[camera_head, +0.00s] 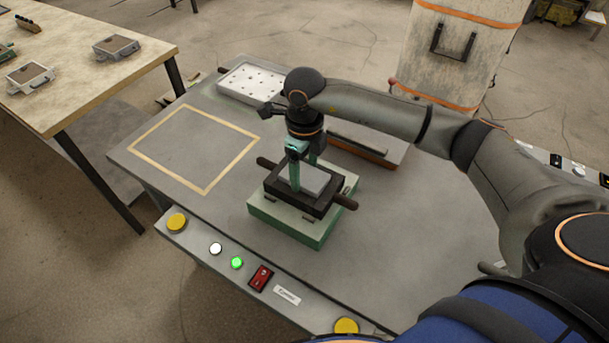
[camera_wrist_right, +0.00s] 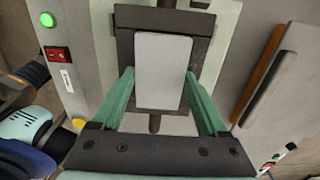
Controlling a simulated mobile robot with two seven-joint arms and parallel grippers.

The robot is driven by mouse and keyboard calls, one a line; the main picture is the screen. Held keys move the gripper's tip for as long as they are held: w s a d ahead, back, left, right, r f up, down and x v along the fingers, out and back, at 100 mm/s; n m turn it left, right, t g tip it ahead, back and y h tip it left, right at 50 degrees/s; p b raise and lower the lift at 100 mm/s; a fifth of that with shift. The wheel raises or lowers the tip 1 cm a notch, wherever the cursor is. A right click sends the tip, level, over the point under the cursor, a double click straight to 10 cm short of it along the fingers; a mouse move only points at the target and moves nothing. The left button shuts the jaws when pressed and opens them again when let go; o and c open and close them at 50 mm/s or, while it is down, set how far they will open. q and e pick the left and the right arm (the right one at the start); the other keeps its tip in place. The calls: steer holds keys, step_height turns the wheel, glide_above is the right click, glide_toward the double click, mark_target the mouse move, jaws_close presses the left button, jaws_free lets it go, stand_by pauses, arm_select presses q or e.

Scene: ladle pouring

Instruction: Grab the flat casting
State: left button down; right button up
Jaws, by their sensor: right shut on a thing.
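The flat casting (camera_head: 313,180) is a light grey rectangular plate. It lies at the dark mould (camera_head: 325,208), which has brown handles and sits on a pale green block (camera_head: 290,228). In the right wrist view the casting (camera_wrist_right: 162,70) shows between the two green fingers. My right gripper (camera_head: 306,175) points down over the mould and is shut on the casting, a finger at each long side. Whether the casting is clear of the mould I cannot tell.
A yellow-outlined square (camera_head: 205,191) lies bare at the bench's left. A white tray with holes (camera_head: 252,82) stands at the back, and an orange-edged block (camera_head: 365,152) lies behind the mould. Buttons and a red switch (camera_head: 261,278) line the front edge. A wooden table (camera_head: 75,85) stands left.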

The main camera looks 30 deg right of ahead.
steer(key=shift+r, duration=0.1)
jaws_close()
stand_by(0.3)
